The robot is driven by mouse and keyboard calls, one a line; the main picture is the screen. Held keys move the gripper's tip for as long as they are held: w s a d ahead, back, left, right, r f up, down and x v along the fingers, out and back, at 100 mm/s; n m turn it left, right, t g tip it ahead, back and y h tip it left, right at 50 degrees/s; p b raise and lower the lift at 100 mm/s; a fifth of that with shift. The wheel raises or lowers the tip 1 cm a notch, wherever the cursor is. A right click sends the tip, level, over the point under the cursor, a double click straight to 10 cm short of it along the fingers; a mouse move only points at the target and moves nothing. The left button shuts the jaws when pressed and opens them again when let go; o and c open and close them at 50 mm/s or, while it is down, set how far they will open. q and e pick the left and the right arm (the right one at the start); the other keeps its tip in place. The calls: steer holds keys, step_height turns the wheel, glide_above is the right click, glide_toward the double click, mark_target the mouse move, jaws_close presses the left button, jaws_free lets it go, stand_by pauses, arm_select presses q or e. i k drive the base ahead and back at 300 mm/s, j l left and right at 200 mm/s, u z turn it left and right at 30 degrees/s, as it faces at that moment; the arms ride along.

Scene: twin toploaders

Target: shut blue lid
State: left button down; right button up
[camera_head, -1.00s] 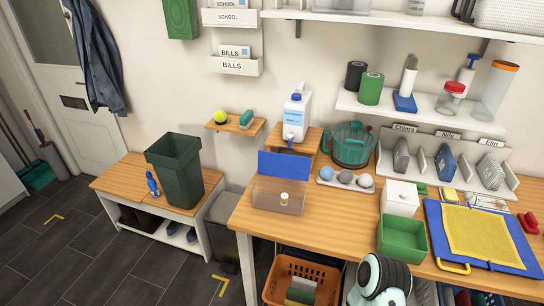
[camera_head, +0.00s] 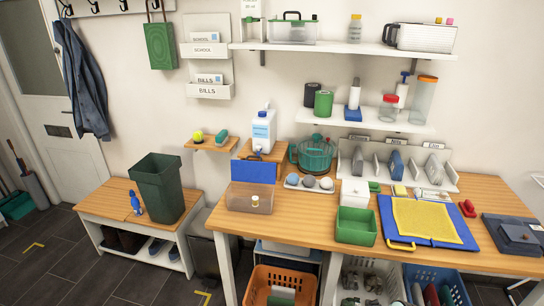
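The blue lid (camera_head: 253,170) stands upright, open, at the back of a see-through box (camera_head: 240,199) on the left end of the wooden table. The box has a pale round knob (camera_head: 254,200) on its front wall, and its top is uncovered. I see nothing lying on the lid. Neither of my grippers is in view.
A white bottle (camera_head: 263,130) stands on a wooden stand behind the lid. A tray of balls (camera_head: 309,188), a white box (camera_head: 355,191) and a green bin (camera_head: 356,226) are to the right. A dark green bin (camera_head: 158,188) stands on the left bench. The table front beside the box is clear.

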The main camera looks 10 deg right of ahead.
mark_target(247, 171)
steer(key=i+j+z, duration=0.1)
steer(key=z, duration=3.3)
steer(key=k+j, duration=0.65)
steer(key=j, duration=0.2)
steer(key=k+j, duration=0.65)
steer(key=j, duration=0.2)
steer(key=k+j+z, duration=0.1)
steer(key=k+j, duration=0.55)
steer(key=j, duration=0.25)
